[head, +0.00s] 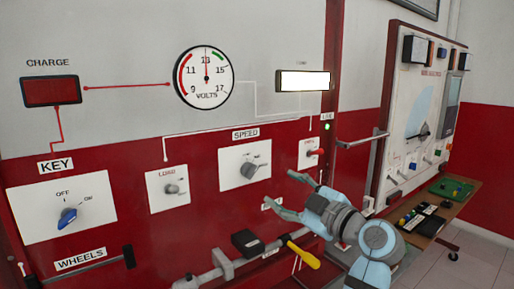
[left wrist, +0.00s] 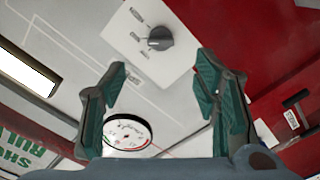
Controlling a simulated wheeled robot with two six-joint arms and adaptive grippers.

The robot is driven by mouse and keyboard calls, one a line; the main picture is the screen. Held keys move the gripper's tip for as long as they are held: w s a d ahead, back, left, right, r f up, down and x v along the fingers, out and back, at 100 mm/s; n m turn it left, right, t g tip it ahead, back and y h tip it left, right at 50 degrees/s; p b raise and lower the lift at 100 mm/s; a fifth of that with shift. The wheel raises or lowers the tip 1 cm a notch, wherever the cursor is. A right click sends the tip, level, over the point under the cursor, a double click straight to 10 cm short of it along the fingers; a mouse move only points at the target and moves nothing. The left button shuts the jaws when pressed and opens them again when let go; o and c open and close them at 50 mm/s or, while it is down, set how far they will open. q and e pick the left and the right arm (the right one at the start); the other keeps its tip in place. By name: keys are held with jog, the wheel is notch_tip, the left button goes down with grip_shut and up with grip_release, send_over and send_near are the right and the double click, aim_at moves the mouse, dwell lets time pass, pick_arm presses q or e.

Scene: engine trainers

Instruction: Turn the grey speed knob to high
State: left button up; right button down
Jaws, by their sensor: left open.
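The grey speed knob (head: 249,171) sits on a white plate under the SPEED label (head: 245,134) on the red panel. In the left wrist view the knob (left wrist: 160,38) shows beyond the fingertips, between their lines, with several small labels on one side. I cannot read clearly which label it points to. My left gripper (head: 286,194) is to the right of and below the knob in the head view. It is open and empty, apart from the knob. My right gripper is not in view.
A smaller LOAD knob (head: 171,188) is to the left, and a blue KEY switch (head: 68,217) farther left. A small red switch (head: 312,152) is right of the speed plate. A volts gauge (head: 204,78) is above. A yellow-handled tool (head: 304,256) and a black block (head: 247,242) are below.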

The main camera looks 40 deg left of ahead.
aim_at(254, 173)
pick_arm(q)
jog(key=p+x, duration=0.3)
jog(key=x, duration=0.8)
jog(key=shift+s+r, duration=0.1)
jog(key=shift+s, duration=0.1)
jog(key=shift+w+a, duration=0.15)
jog(key=shift+a, duration=0.25)
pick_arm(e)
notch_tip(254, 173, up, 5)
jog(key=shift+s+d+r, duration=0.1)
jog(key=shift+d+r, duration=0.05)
pick_arm(q)
jog(key=shift+d, duration=0.1)
jog(key=c, duration=1.1)
